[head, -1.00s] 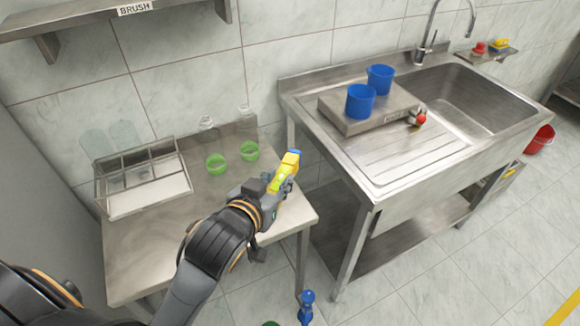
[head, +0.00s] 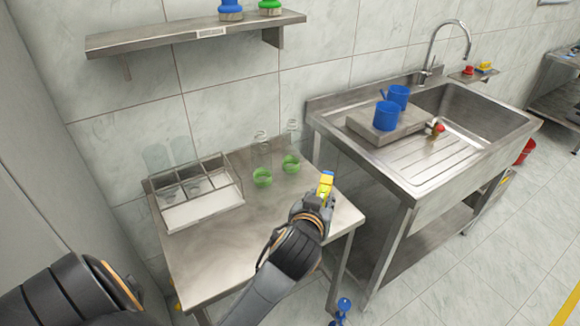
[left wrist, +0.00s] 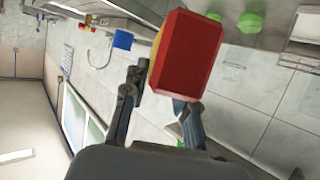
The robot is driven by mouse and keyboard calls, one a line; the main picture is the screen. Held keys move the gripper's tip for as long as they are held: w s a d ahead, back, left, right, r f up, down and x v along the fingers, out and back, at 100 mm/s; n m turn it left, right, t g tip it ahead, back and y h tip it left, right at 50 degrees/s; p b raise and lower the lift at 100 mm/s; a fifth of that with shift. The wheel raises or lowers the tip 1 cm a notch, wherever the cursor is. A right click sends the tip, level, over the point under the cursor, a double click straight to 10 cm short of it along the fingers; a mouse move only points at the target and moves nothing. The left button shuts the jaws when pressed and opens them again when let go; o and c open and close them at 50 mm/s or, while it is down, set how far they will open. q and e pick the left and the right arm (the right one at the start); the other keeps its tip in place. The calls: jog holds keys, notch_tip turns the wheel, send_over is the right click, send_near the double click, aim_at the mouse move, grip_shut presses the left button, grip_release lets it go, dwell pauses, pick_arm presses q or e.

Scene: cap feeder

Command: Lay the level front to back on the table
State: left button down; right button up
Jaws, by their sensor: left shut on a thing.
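My left gripper (head: 318,204) is shut on the level (head: 326,184) over the right part of the steel table (head: 205,262). In the head view the level is a short yellow bar with a blue end, pointing away from me. In the left wrist view the level (left wrist: 185,52) shows a large red end face close to the camera, between the fingers of my left gripper (left wrist: 160,98). The gripper hides part of the level. I cannot tell how high it is above the table. My right gripper is not in view.
A compartmented steel tray (head: 203,215) stands on the table's left. Two clear vessels with green bases (head: 262,177) (head: 291,163) stand at its back. The sink unit (head: 425,178), with blue cups (head: 387,116), is to the right. The table's front middle is clear.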

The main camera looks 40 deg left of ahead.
pick_arm(q)
jog(key=w+a+f+n+g+y+b, duration=0.2)
jog(key=w+a+f+n+g+y, duration=0.3)
jog(key=w+a+n+g+y, duration=0.35)
jog(key=shift+n+t+h, duration=0.25)
jog(key=shift+n+t, duration=0.3)
jog(key=shift+t, duration=0.1)
jog(key=f+b, duration=0.2)
jog(key=f, duration=0.1)
jog(key=a+f+b, duration=0.1)
jog(key=f+b, duration=0.4)
jog(key=f, duration=0.2)
jog(key=shift+w+a, duration=0.3)
jog(key=shift+w, duration=0.1)
jog(key=shift+f+b, duration=0.5)
jog(key=shift+b, duration=0.15)
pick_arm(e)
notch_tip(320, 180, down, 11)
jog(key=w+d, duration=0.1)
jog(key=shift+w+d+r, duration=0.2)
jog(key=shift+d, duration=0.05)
pick_arm(q)
jog(key=shift+f, duration=0.1)
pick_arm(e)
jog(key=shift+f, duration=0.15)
